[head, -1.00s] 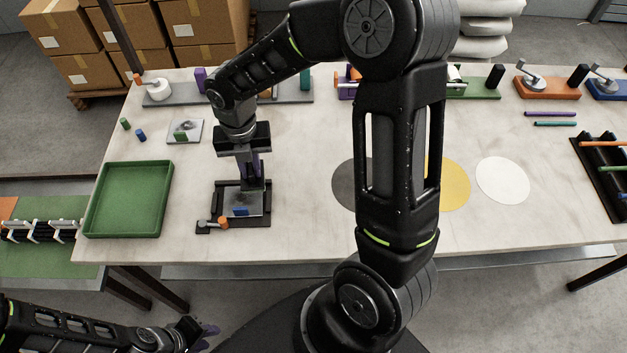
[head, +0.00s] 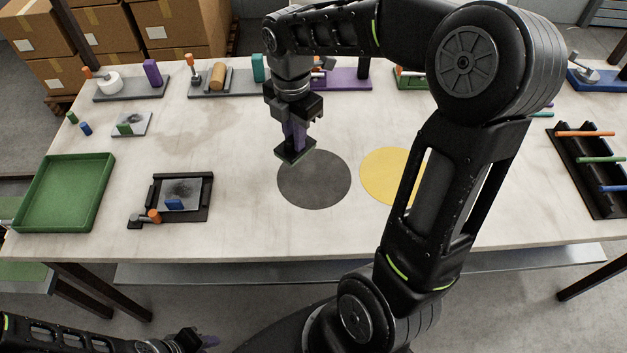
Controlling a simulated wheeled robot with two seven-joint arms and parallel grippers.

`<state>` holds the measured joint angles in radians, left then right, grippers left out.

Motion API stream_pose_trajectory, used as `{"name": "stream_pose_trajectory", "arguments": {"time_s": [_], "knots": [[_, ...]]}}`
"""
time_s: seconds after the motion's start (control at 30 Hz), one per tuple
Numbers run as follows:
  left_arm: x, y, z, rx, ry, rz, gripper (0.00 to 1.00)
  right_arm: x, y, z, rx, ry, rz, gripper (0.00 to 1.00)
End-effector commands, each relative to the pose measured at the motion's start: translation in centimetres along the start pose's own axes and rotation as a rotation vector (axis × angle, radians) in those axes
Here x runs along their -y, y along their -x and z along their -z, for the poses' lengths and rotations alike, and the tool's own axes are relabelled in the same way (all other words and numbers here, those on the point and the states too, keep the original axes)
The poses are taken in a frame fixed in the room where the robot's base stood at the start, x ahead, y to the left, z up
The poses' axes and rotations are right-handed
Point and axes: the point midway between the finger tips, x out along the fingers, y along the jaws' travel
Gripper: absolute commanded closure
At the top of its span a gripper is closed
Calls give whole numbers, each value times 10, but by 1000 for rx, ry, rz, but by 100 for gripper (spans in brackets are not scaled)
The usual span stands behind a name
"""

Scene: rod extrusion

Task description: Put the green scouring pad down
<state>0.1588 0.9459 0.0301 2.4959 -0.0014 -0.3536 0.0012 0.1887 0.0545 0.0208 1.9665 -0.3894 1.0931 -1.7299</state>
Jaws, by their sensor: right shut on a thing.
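My right gripper (head: 294,139) points down above the worktop. It is shut on the green scouring pad (head: 296,151), a dark flat block with a green edge below the purple fingers. In the picture the pad overlaps the upper left edge of the dark grey disc (head: 315,180). I cannot tell how high the pad is above the table.
A green tray (head: 108,196) is at the left. A black fixture (head: 208,207) with a plate and blue block stands right of it. A yellow disc (head: 380,176) is partly behind my right arm. A black rod rack (head: 565,170) is at the right. Stations line the back edge.

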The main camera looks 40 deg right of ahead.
Motion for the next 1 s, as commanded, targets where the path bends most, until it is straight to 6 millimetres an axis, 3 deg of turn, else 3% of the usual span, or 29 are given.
{"name": "stream_pose_trajectory", "arguments": {"time_s": [0.47, 0.8, 1.0], "knots": [[0, 0, 0, -1, 0, 1, 69, 2, -4, 0, 0, -33, 2, 100], [-1, 3, 0, -1, 0, 1, 69, 2, -57, 1, -1, -31, 3, 100], [-1, 3, 0, 0, 0, 1, 69, 2, -63, 0, 1, -31, 0, 100]]}}
